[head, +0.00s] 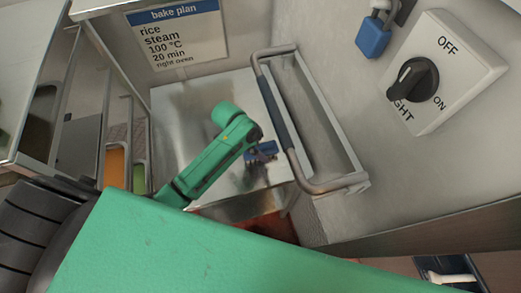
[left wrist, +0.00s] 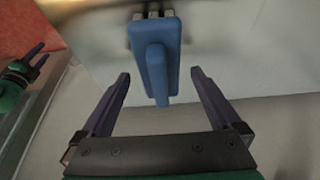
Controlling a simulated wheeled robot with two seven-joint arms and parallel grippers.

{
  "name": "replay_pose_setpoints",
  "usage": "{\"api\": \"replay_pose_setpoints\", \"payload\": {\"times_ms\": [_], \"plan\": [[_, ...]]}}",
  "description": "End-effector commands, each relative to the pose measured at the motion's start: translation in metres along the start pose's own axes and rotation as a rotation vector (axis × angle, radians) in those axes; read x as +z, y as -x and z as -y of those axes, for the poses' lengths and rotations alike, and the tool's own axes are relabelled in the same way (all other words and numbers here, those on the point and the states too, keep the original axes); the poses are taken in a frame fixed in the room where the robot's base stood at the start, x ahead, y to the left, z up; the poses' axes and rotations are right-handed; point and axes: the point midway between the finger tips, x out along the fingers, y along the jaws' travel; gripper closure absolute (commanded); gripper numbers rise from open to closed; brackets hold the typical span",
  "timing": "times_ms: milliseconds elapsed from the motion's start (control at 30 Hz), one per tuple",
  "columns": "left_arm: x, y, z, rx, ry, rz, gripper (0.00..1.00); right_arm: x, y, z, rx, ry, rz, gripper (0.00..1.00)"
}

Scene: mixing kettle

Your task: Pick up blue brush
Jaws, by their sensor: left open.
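The blue brush (left wrist: 155,55) is in the upper middle of the left wrist view, with its handle pointing down toward my gripper and pale bristles at its far end. My left gripper (left wrist: 159,78) is open, with one finger on each side of the brush handle and a visible gap on both sides. In the head view my left gripper (head: 262,153) shows small and dark blue at the end of the green arm, beside the metal handle bar. The brush cannot be told apart from the gripper there.
A long metal handle bar (head: 278,115) stands right of the left gripper. A bake plan sign (head: 177,35), a blue padlock (head: 373,38) and a rotary switch (head: 412,79) are above and to the right. A small green gripper shape (left wrist: 22,78), possibly a reflection, shows at left.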

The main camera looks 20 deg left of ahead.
Motion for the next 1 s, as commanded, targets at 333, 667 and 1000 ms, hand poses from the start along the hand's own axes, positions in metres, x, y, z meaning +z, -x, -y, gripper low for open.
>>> {"api": "replay_pose_setpoints", "payload": {"times_ms": [333,667,1000], "plan": [[0.000,-0.001,0.000,0.000,0.000,0.000,0.25,0.001,0.000,-0.002,0.003,0.002,0.002,0.50],[0.000,0.000,0.000,-0.001,0.000,0.000,1.00,0.001,0.001,-0.004,0.006,0.004,0.002,0.50],[0.000,0.013,0.002,-0.005,-0.003,-0.002,1.00,0.002,-0.013,-0.005,0.006,0.004,0.001,0.50]]}}
